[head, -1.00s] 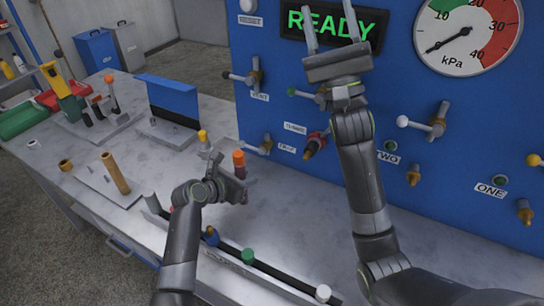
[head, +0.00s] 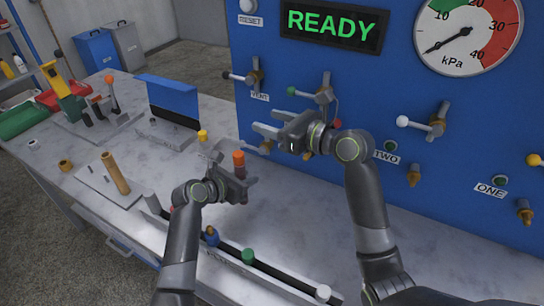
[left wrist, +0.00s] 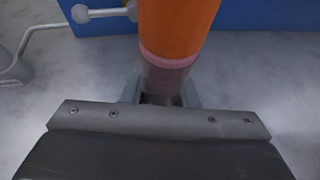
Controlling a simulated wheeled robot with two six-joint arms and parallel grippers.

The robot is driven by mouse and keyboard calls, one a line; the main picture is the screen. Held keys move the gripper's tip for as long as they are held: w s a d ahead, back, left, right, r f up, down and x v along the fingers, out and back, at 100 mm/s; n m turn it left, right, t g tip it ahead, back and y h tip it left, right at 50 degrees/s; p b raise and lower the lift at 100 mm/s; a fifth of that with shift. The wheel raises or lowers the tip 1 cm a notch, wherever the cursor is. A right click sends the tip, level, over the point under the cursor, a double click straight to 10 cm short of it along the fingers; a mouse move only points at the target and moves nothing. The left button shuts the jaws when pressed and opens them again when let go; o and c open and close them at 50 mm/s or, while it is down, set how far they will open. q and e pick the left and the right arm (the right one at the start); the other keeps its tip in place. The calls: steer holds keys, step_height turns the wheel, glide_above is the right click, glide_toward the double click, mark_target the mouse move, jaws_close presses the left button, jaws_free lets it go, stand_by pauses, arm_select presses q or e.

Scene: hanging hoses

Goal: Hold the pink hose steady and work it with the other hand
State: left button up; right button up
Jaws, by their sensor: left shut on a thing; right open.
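The pink hose (left wrist: 165,76) stands upright between my left gripper's fingers in the left wrist view, a dull pinkish tube under a wide orange end piece (left wrist: 178,25). In the head view the orange end piece (head: 239,160) rises above my left gripper (head: 228,172), which is shut on the hose over the bench. The rest of the hose is hidden by the gripper. My right gripper (head: 264,135) is open and empty, fingers pointing left, in front of the blue panel. It is above and to the right of the orange end, apart from it.
The blue panel (head: 400,120) carries several valves, brass fittings, a gauge (head: 467,38) and a READY display (head: 333,29). Clear bench (head: 300,205) lies right of my left gripper.

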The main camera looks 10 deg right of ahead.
mark_target(237, 153)
steer(key=s+a+f+n+g, duration=0.1)
steer(key=s+f+n+g, duration=0.1)
steer(key=s+f+g, duration=0.35)
steer(key=w+a+f+t+h, duration=0.1)
steer(key=w+a+f, duration=0.5)
steer(key=w+a, duration=0.2)
steer(key=shift+a, duration=0.45)
steer(key=shift+t, duration=0.25)
steer(key=c, duration=1)
steer(key=shift+c, duration=0.2)
steer(key=shift+r, duration=0.7)
steer(key=shift+r, duration=2.25)
